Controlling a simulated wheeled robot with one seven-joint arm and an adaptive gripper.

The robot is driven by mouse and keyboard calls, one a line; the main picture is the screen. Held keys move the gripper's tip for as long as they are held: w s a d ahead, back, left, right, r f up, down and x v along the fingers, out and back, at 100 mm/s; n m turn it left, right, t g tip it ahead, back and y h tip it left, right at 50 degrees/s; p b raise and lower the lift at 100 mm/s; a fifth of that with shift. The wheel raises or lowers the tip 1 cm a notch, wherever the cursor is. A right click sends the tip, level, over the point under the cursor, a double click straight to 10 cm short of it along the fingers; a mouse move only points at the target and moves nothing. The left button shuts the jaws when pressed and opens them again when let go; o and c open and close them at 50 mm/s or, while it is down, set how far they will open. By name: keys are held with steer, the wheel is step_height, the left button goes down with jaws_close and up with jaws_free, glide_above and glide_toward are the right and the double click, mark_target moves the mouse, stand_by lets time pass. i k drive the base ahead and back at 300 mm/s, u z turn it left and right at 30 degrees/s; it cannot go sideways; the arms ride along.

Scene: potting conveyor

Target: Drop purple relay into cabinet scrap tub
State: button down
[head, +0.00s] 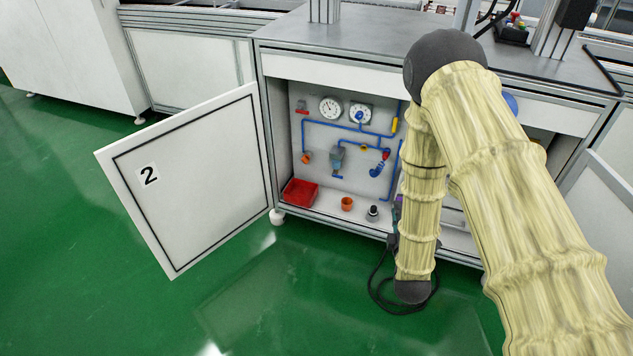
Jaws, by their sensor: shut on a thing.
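The red scrap tub (300,193) sits at the left end of the cabinet floor, just inside the open door, with its top open. My gripper (395,222) is low at the cabinet's front, right of the tub and mostly hidden behind my yellow-sleeved forearm. It is shut on the purple relay (397,207), of which only a narrow strip shows at the forearm's left edge. The relay is clearly apart from the tub.
The cabinet door (200,180) marked 2 stands open at left. An orange cup (347,204) and a dark-and-silver knob (372,213) stand on the cabinet floor between tub and gripper. Blue pipes and gauges (331,108) cover the back panel.

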mark_target(294, 200)
steer(key=z, duration=0.05)
steer(key=k, duration=0.4)
steer(key=u, duration=0.8)
steer(key=i, duration=0.95)
steer(key=z, duration=0.2)
